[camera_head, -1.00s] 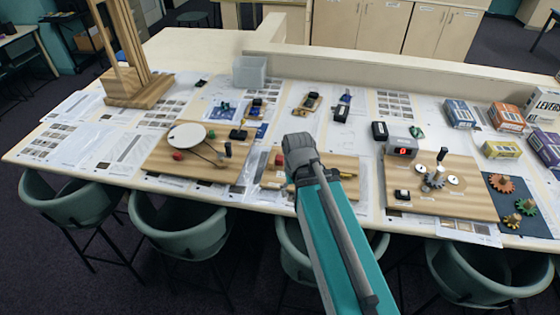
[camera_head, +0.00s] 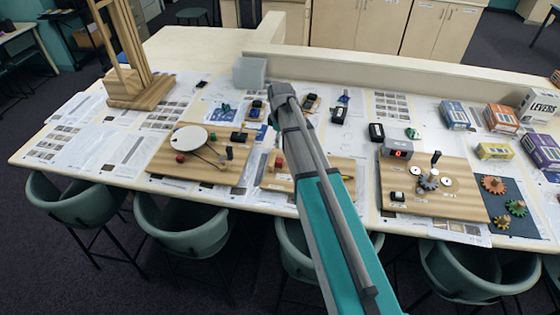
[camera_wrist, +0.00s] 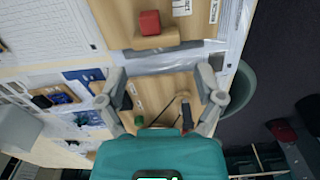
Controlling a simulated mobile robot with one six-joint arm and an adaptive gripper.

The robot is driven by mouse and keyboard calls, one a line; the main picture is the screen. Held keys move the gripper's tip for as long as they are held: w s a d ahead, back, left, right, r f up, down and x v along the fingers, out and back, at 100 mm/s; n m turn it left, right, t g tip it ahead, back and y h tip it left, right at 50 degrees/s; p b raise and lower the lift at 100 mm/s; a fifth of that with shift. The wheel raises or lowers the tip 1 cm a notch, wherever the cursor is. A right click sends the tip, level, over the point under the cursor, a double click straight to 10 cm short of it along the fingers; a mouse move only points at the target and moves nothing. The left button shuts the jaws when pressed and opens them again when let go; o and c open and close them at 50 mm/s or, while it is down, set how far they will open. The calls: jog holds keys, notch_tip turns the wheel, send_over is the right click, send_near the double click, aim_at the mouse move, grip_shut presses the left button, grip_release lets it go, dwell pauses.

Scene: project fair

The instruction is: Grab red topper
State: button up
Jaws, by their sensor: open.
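A small red block (camera_wrist: 150,22), which looks like the red topper, sits on a pale wooden block in the wrist view, near the top edge. What looks like the same red block (camera_head: 279,161) shows in the head view on the middle wooden board (camera_head: 340,168), just left of my arm. My gripper (camera_wrist: 161,75) is open and empty in the wrist view. The red block lies beyond its fingertips, apart from them. In the head view my arm reaches over the middle board and the fingers cannot be made out.
The left board (camera_head: 225,178) holds a white disc (camera_head: 187,137) and another red piece (camera_head: 180,158). The right board (camera_head: 450,205) holds gears and a red display box (camera_head: 397,149). Small boxes stand at the back right. Stools line the front edge.

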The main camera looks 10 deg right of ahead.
aim_at(279, 160)
jog(key=shift+w+r+n, duration=0.25)
jog(key=shift+w+n, duration=0.35)
jog(key=shift+w, duration=0.2)
jog(key=shift+f, duration=0.1)
notch_tip(279, 160, down, 8)
jog(key=b, duration=0.8)
jog(key=shift+f, duration=0.25)
jog(key=shift+f+b, duration=0.1)
jog(key=shift+b, duration=0.25)
jog(key=shift+f+b, duration=2.5)
jog(key=c, duration=1)
